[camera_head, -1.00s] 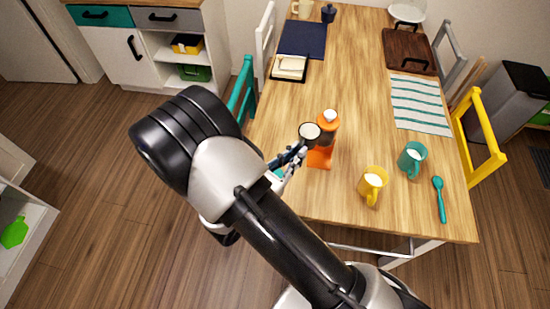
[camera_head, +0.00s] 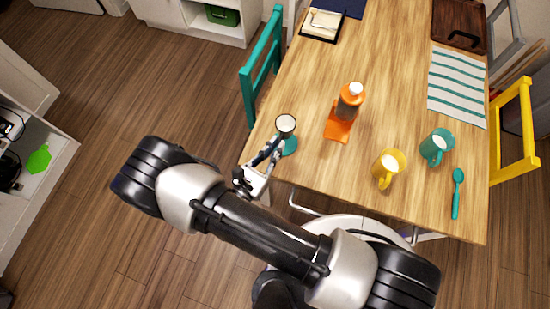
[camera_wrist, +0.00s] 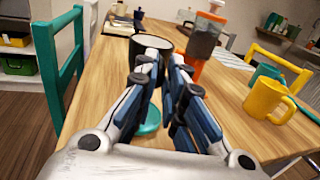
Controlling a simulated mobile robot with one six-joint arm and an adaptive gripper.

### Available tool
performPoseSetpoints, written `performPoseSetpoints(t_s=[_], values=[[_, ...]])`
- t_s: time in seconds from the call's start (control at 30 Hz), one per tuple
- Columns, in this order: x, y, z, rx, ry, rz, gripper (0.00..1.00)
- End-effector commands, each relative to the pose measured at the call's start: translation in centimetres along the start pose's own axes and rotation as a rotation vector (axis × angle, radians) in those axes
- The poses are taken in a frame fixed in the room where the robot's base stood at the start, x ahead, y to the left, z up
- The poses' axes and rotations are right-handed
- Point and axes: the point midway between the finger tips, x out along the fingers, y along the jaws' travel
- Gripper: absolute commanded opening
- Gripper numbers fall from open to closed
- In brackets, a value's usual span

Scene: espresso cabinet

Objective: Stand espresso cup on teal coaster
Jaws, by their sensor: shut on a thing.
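The espresso cup (camera_head: 286,124) is dark outside with a pale inside and stays upright, its mouth up. In the wrist view the cup (camera_wrist: 146,46) is at the fingertips, a little left of centre. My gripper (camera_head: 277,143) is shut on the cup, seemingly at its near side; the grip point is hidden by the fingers. The fingers (camera_wrist: 163,58) point forward over the table. The teal coaster (camera_head: 289,147) lies near the table's left front edge, partly hidden by my gripper. The coaster (camera_wrist: 151,121) also shows below and between the fingers. I cannot tell the cup's height above the table.
A yellow mug (camera_head: 388,168), a teal mug (camera_head: 436,147) and a teal spoon (camera_head: 457,193) are further right. A teal chair (camera_head: 262,75) is at the left edge. The table's middle is clear.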

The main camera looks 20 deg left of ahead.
Motion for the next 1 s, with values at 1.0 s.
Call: performPoseSetpoints(t_s=[1.0], values=[[0.0,0.0,-7.5,0.000,0.000,0.000,0.12]])
